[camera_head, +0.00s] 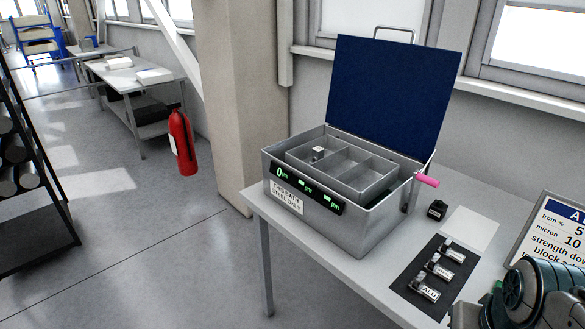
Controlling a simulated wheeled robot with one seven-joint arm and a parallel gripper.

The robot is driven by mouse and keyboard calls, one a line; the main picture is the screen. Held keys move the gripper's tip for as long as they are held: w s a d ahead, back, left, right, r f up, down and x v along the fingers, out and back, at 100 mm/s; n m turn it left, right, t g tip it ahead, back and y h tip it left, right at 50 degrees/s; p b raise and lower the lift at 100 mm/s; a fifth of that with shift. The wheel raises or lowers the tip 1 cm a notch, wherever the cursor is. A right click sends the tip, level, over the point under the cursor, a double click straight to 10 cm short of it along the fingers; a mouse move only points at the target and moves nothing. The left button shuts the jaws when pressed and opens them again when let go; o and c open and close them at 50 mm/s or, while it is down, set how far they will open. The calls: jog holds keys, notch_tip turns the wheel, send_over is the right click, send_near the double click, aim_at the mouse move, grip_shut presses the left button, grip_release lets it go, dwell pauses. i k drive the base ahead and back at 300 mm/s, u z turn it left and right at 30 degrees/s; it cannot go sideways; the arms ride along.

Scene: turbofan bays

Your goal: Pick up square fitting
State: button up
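A small silvery block with a square top (318,152), the most square-looking piece in view, sits in the left compartment of a grey divided tray (344,183). I cannot tell for sure that it is the square fitting. The tray is inside an open metal box (365,236), which stands on a grey table. The front of the box has green-lit displays and a label. Its dark blue lid (392,95) stands raised at the back. My gripper's fingers do not show in this view.
A pink handle (427,180) sticks out from the box's right side. A small black block (437,209), a white sheet (470,228) and a dark mat (407,282) with three labelled pieces lie to its right. A sign (553,243) and dark green machinery fill the lower right corner.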

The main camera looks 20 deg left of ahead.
aim_at(317, 152)
jog(key=u, duration=0.9)
jog(key=k, duration=1.15)
jog(key=u, duration=1.3)
jog(key=i, duration=1.95)
jog(key=z, duration=0.6)
jog(key=i, duration=1.35)
jog(key=z, duration=1.8)
jog(key=i, duration=0.85)
jog(key=z, duration=0.7)
